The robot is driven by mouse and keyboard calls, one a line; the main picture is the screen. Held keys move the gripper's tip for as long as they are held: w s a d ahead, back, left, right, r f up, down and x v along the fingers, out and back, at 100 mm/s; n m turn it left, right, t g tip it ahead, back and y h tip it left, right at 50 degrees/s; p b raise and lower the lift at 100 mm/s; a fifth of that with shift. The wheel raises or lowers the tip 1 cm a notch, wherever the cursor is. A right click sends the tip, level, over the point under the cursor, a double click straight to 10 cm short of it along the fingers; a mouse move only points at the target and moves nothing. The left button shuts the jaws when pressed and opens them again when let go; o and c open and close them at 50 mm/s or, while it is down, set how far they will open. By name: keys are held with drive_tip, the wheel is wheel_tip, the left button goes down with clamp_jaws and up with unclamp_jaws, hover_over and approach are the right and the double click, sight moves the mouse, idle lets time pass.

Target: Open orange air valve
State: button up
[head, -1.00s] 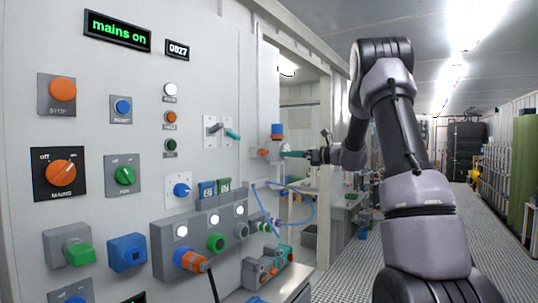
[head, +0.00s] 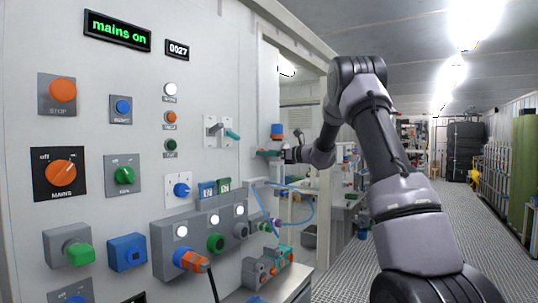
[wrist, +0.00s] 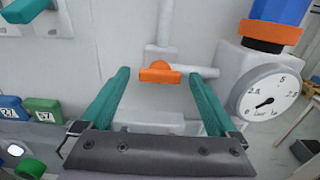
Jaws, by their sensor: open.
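The orange air valve (wrist: 160,72) is a small orange handle on a light grey pipe fitting at the wall, seen in the wrist view. My gripper (wrist: 160,78) is open, its two teal fingers pointing at the wall with the orange handle between their tips. A gap shows on each side of the handle, and I see no touch. In the head view my gripper (head: 268,152) is at the far right end of the panel, below a blue and orange cap (head: 277,131). There the gripper largely hides the valve.
A round pressure gauge (wrist: 268,101) sits close to the right finger, under the blue cap (wrist: 280,12). Teal-handled levers (head: 224,133) are on the panel to the left. Blue and green tags (wrist: 43,111) lie low left. The aisle (head: 470,225) at right is clear.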

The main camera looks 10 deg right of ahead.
drive_tip(key=c, duration=1.4)
drive_tip(key=shift+n, duration=0.4)
drive_tip(key=shift+f+n, duration=0.1)
drive_tip(key=shift+n, duration=7.4)
drive_tip(key=o, duration=1.4)
